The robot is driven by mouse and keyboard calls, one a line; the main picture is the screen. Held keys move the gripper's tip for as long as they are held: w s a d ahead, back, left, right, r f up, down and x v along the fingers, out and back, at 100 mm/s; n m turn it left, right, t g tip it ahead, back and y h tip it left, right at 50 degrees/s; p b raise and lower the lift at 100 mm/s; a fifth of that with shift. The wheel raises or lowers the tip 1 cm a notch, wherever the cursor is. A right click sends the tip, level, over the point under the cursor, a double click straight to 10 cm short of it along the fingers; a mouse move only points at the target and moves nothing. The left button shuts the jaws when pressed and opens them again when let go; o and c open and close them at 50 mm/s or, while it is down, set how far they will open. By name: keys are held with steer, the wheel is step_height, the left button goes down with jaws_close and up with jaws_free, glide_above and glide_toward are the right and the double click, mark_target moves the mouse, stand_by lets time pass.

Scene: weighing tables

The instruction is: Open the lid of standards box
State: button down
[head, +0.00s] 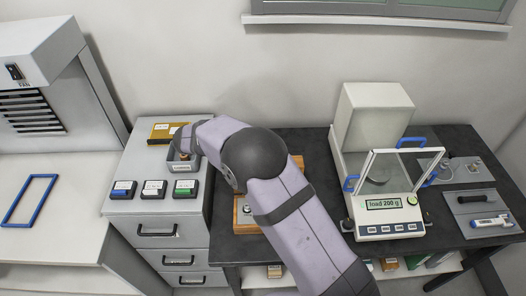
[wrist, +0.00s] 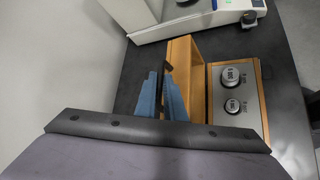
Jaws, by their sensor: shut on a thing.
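The wooden standards box (wrist: 208,100) sits on the dark table at the right of the wrist view. Its grey inner panel holds two round metal weights (wrist: 232,77) with labels. Its wooden lid (wrist: 183,58) appears raised beside the open box. My gripper (wrist: 161,78) has its blue fingers shut at a dark piece on the lid's edge; the exact contact is hard to see. In the head view my arm covers much of the standards box (head: 238,207), with a wooden part of the lid (head: 298,161) showing past the arm. My gripper is hidden there.
The balance (head: 392,205) stands to the right, its display reading "load 200 g". A drawer cabinet (head: 160,208) at the left carries small labelled boxes (head: 154,189) and a grey bin (head: 181,167). Grey trays with tools (head: 470,202) lie at the far right. The wall is close behind.

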steer(key=shift+w+r, duration=0.15)
steer(key=shift+r, duration=0.15)
steer(key=c, duration=2.1)
jaws_free()
steer(key=shift+o, duration=1.3)
steer(key=shift+f, duration=0.1)
steer(key=shift+a, duration=0.15)
steer(key=b+v, duration=0.3)
steer(key=v, duration=0.3)
steer(key=shift+f, duration=0.1)
steer(key=shift+s+a+r, duration=0.35)
steer(key=shift+a+r, duration=0.05)
steer(key=shift+r, duration=0.1)
